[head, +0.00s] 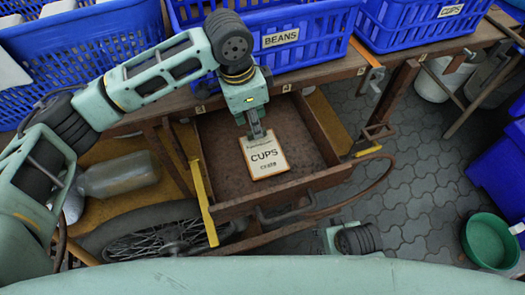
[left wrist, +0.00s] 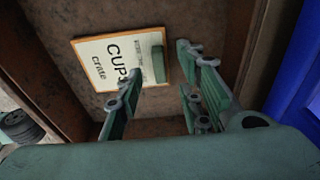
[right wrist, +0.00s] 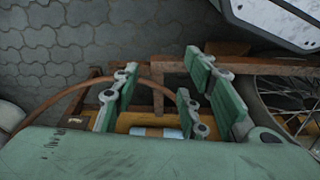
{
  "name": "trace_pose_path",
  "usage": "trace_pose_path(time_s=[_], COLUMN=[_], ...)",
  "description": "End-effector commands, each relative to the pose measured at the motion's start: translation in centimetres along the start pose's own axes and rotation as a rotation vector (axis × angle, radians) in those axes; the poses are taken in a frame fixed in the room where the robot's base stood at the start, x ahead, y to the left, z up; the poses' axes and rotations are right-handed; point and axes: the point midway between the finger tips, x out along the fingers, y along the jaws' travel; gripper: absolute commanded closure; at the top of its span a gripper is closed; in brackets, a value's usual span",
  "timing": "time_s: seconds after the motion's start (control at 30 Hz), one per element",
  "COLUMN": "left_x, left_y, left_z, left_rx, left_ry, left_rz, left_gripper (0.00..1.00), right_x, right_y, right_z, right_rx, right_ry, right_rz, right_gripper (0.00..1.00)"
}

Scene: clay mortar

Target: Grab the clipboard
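The clipboard is a cream board with an orange-brown edge, marked "CUPS crate" (head: 265,158). It lies in the open brown drawer (head: 220,165) below the bench. It also shows in the left wrist view (left wrist: 104,68), with a small green patch near its right end. My left gripper (head: 257,131) points down at the board's upper end, covering part of it. In the left wrist view its fingers (left wrist: 158,68) are apart, with the board beyond them. Whether they touch it I cannot tell. My right gripper (right wrist: 162,80) is open and empty, low in front of the drawer's right side.
Blue crates labelled "BEANS" (head: 281,38) and "CUPS" (head: 451,10) stand on the bench behind. A spoked wheel (head: 155,244) and a clear bottle (head: 118,174) are left of the drawer. A green bucket (head: 490,241) stands at right. Paved floor (head: 415,180) there is mostly clear.

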Motion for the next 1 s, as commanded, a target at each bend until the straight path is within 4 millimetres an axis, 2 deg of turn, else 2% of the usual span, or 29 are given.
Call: trace_pose_path(time_s=[0.03, 0.2, 0.53, 0.9, 1.0], left_x=[1.0, 2.9, 3.3, 3.2, 3.2], left_y=[0.1, 0.1, 0.1, 0.1, 0.1], left_z=[0.0, 0.0, -0.1, -0.1, -0.1], left_rx=[0.0, -0.001, 0.0, 0.0, 0.0], left_ry=[-0.001, -0.001, 0.0, 0.0, 0.0], left_rz=[0.001, 0.0, -0.001, -0.001, -0.001], left_gripper=[0.66, 0.66, 0.67, 0.99, 1.0], right_x=[-0.5, -2.5, -3.1, -3.1, -3.1], right_y=[0.1, 0.1, 0.2, 0.2, 0.2], right_z=[-0.2, -0.8, -0.9, -0.9, -0.9], right_rx=[0.001, 0.002, 0.003, 0.003, 0.003], right_ry=[0.006, 0.015, 0.016, 0.016, 0.016], right_rz=[0.001, 0.003, 0.003, 0.003, 0.003], right_gripper=[0.6, 0.6, 0.6, 0.6, 0.6])
